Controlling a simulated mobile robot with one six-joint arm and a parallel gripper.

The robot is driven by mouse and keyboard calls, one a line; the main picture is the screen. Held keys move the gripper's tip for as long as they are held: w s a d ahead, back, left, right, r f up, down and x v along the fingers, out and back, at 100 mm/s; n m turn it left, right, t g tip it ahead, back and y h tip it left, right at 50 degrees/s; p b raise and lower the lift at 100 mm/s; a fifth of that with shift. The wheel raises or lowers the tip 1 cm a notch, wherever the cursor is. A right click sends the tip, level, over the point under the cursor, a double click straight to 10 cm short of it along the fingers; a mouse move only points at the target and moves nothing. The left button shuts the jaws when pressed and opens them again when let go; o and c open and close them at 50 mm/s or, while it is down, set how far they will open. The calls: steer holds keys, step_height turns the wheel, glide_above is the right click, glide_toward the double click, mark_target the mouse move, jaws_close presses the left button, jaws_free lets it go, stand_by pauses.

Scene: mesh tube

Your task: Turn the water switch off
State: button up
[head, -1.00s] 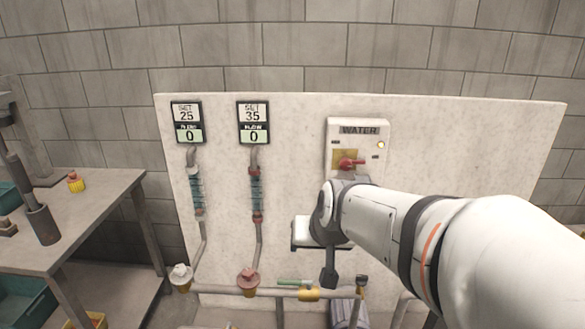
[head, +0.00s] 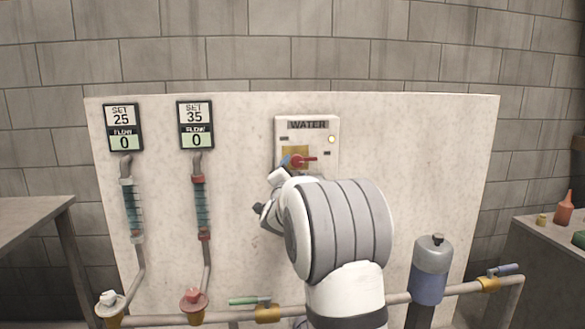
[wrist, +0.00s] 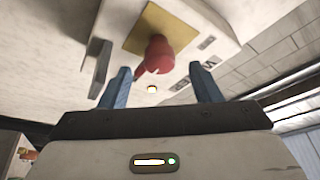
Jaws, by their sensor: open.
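The water switch box (head: 330,128) is a white panel labelled WATER on the pale board, with a yellow plate and a red rotary handle (head: 303,161). The handle points right in the head view. A small pale light (head: 332,139) shows on the box. In the wrist view the red handle (wrist: 160,54) lies ahead, between and beyond the blue fingertips of my gripper (wrist: 157,76). The fingers are spread and nothing is between them. In the head view my arm hides most of the gripper, just left of and below the handle.
Two flow displays reading 0 (head: 123,127) (head: 196,125) hang on the board above tubes. A pipe (head: 400,298) with valves runs along the bottom, beside a grey-blue cylinder (head: 432,262). Benches stand left (head: 30,215) and right (head: 535,235).

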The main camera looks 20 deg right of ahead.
mark_target(296, 164)
steer(key=x, duration=0.5)
steer(key=shift+w+d, duration=0.2)
steer(key=shift+w, duration=0.1)
